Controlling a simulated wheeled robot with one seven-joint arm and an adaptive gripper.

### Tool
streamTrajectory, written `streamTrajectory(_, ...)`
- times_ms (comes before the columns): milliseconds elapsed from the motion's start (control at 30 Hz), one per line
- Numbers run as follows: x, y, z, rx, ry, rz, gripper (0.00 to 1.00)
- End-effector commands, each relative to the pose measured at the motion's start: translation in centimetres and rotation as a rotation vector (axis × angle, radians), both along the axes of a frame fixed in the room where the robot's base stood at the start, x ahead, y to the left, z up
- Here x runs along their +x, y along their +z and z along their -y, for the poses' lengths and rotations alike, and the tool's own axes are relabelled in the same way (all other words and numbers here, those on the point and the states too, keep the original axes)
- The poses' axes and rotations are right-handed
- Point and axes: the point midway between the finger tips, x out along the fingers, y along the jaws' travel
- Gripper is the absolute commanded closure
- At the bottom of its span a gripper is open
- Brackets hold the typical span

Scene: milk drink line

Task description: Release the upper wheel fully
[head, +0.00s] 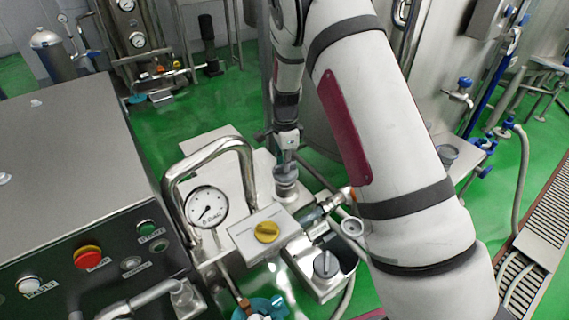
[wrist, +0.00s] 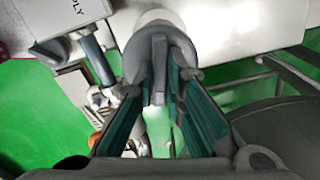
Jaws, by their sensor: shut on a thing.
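In the wrist view, the upper wheel (wrist: 138,58) is a round grey knob with a raised bar across its face. My gripper (wrist: 160,82) is shut on it, with the two teal-lined fingers on either side of the bar. Part of the rim is hidden behind the fingers. In the head view, my gripper (head: 287,163) points down behind the box with the yellow knob, and the wheel is hard to make out beneath it. A second grey knob (head: 326,263) sits lower and nearer, with no finger on it.
A box with a yellow knob (head: 266,232) and a pressure gauge (head: 208,206) stand left of my gripper. A bent metal pipe (head: 212,150) arches beside them. A control panel with a red button (head: 88,257) is at left. Green floor (head: 180,120) shows behind.

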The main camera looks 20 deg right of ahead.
Motion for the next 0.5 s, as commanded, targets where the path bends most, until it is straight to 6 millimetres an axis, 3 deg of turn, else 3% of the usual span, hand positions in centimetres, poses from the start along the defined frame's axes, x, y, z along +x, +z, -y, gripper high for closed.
streamTrajectory(500,0.1,-0.02,-0.01,0.001,0.491,0.002,1.0)
